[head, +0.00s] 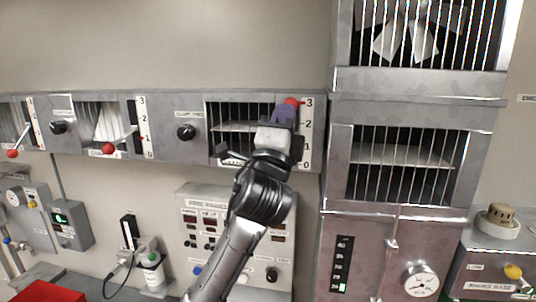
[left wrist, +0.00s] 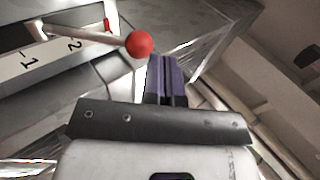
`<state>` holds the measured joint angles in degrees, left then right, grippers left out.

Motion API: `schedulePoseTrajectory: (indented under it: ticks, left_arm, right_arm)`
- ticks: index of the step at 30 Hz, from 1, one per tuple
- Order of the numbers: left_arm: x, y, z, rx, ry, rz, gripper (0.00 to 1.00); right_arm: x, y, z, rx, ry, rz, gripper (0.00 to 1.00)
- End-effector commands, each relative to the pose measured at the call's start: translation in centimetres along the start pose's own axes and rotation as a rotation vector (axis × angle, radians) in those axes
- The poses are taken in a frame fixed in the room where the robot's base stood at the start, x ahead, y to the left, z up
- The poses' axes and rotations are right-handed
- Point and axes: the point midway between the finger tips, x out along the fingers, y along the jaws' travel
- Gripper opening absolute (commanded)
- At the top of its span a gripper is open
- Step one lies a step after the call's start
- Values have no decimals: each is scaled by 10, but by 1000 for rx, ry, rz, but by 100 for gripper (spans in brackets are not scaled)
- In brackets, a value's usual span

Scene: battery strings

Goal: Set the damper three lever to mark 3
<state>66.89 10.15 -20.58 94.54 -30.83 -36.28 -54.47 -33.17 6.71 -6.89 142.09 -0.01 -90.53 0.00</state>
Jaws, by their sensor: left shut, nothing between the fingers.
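The rightmost damper in the wall row has a lever with a red ball knob (head: 292,101), which sits at the top of its white scale (head: 306,130), level with mark 3. In the left wrist view the red knob (left wrist: 139,44) is on a pale rod, with the scale (left wrist: 45,55) behind it. My left gripper (head: 283,112) is in front of this damper, just below the knob. Its purple fingers (left wrist: 167,75) are shut and empty, beside the knob; I cannot tell if they touch it. My arm hides the lower lever area. My right gripper is not in view.
Two other dampers to the left have red knobs (head: 108,149) (head: 12,153) low on their scales. A grey cabinet with a barred opening (head: 340,165) stands close on the right. A control panel (head: 190,255) is below, behind my arm.

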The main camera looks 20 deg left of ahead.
Motion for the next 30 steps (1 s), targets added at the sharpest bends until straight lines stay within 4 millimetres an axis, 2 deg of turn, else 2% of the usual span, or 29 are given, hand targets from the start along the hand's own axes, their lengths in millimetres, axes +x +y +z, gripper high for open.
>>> schedulePoseTrajectory:
  ticks: [3, 9, 15, 21, 30]
  left_arm:
    - [-19, 0, -8, -9, 11, -1, 0]
    - [-60, -14, -7, -9, 12, -5, 0]
    - [-89, -26, -6, -8, 11, -3, 0]
    - [-106, -34, -6, -8, 10, -2, 0]
    - [-111, -37, -6, -53, 10, 0, 0]
  right_arm:
    - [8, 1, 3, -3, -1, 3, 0]
    - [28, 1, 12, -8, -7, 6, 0]
    - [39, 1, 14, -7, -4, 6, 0]
    - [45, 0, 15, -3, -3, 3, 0]
    - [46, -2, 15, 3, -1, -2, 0]
